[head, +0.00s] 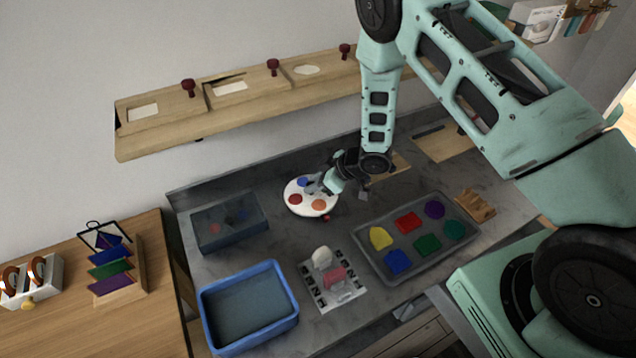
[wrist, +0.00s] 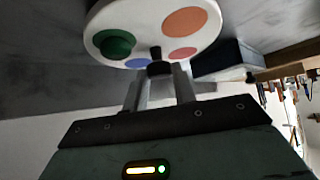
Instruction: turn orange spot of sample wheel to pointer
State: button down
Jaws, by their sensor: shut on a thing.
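The sample wheel (head: 297,209) is a white disc lying on the grey counter. Its orange spot (head: 319,204) is at the near right, a red spot (head: 295,198) at the left and a blue spot (head: 302,182) at the back. My gripper (head: 316,185) reaches the wheel's far side and hides part of it. In the wrist view, my gripper (wrist: 159,76) is shut on a black knob (wrist: 158,68) at the wheel's edge. The orange spot also shows there (wrist: 185,21). A small reddish mark (head: 327,217) by the near rim may be the pointer.
A grey tray (head: 376,262) of coloured pieces lies to the right. A dark clear-sided box (head: 230,226) stands left of the wheel, and a blue bin (head: 207,313) nearer. A lettered board (head: 345,296) lies in front. A wooden shelf (head: 160,142) runs along the wall.

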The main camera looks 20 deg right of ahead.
jog(key=c, duration=1.1)
grip_release()
jog(key=shift+c, duration=0.2)
jog(key=b+v, duration=0.2)
jog(key=v, duration=1.5)
jog(key=shift+d, duration=0.25)
jog(key=shift+r, duration=0.1)
